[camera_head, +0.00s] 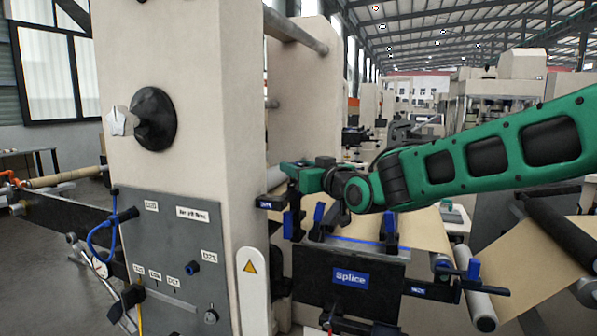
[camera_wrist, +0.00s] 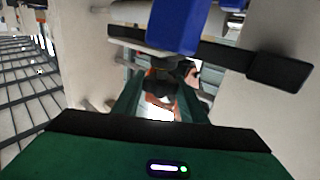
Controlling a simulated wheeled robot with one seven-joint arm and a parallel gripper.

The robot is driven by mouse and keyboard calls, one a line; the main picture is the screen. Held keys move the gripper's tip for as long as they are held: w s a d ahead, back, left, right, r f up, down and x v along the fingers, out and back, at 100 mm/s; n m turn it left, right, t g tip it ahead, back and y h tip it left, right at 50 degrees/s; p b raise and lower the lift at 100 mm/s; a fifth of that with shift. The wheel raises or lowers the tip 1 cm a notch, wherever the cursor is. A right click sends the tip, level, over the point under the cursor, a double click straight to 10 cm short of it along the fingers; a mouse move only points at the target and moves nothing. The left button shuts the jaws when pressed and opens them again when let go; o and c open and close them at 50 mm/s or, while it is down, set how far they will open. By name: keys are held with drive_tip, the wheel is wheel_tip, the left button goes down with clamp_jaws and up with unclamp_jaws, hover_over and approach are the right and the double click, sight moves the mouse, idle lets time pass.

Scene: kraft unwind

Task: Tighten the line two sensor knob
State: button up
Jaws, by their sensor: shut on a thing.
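My gripper (camera_head: 291,172) is at the upper left end of the splice unit, beside the beige column. In the wrist view, its two green fingers (camera_wrist: 158,98) are closed around a small dark knob (camera_wrist: 160,78), below a blue block (camera_wrist: 176,24). The knob is mostly hidden by the fingers, and its turn position cannot be told. In the head view my gripper and wrist cover the knob. A small blue label (camera_head: 265,204) sits on a dark bracket just below my gripper; its text is too small to read.
The splice unit (camera_head: 315,290) has a blue "Splice" label and blue clamps (camera_head: 391,230). Kraft web (camera_head: 425,232) runs behind it. The beige column (camera_head: 190,60) bears a black handwheel (camera_head: 154,119) and a grey panel (camera_head: 172,262). A black bar with an end block (camera_wrist: 280,70) crosses near my fingers.

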drive_tip(key=shift+s+a+r+m+t+h, duration=0.15)
drive_tip(key=shift+m+t+h, duration=0.45)
drive_tip(key=shift+m+h, duration=0.65)
drive_tip(key=shift+a+r+m+t+h, duration=0.15)
drive_tip(key=shift+m+t+h, duration=0.55)
drive_tip(key=shift+h, duration=0.95)
drive_tip(key=shift+m+h, duration=1.65)
drive_tip(key=shift+h, duration=0.85)
drive_tip(key=shift+d+m+h, duration=0.1)
drive_tip(key=shift+m+h, duration=0.2)
drive_tip(key=shift+h, duration=0.2)
drive_tip(key=o, duration=1.1)
drive_tip(key=shift+c, duration=0.2)
drive_tip(key=shift+f, duration=0.1)
drive_tip(key=s+a, duration=0.1)
drive_tip(key=s, duration=0.9)
drive_tip(key=shift+s, duration=0.25)
